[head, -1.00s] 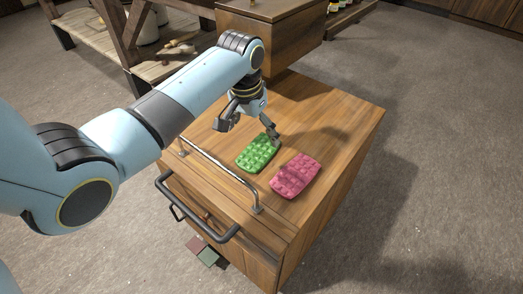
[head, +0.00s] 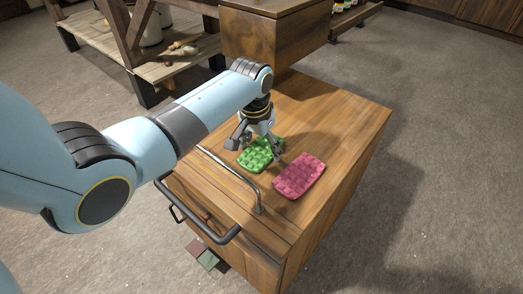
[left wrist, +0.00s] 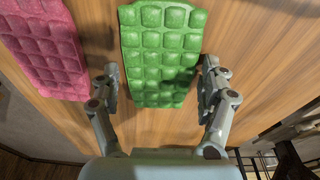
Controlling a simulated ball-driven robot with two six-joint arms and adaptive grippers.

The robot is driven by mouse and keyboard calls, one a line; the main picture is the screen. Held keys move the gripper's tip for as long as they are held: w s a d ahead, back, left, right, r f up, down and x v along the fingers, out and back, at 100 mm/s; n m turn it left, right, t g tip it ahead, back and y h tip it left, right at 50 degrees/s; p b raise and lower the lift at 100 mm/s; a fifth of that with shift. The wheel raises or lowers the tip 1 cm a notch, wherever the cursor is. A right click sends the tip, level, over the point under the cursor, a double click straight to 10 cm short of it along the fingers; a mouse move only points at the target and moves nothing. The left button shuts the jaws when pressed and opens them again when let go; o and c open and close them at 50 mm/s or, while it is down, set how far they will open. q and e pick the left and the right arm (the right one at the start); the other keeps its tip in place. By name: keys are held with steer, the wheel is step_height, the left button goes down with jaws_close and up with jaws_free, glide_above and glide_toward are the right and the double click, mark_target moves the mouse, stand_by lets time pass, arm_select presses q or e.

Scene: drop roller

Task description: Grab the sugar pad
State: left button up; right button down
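A green pad (head: 257,153) with raised squares lies flat on the wooden cabinet top; it also fills the middle of the left wrist view (left wrist: 160,62). A pink pad (head: 299,176) of the same kind lies to its right, and shows at the upper left in the left wrist view (left wrist: 44,48). I cannot tell from looks alone which one is the sugar pad. My left gripper (head: 258,147) is open above the green pad. In the left wrist view its fingers (left wrist: 160,85) stand on either side of the green pad, with nothing gripped. My right gripper is not in view.
The wooden cabinet (head: 345,125) has a metal rail (head: 230,173) along its near left edge and a dark handle (head: 190,215) on its front. A wooden box (head: 268,45) stands at the back. A shelf (head: 180,62) is at the upper left. The right part of the top is clear.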

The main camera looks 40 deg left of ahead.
arm_select(q)
steer(key=c, duration=1)
steer(key=shift+o, duration=0.2)
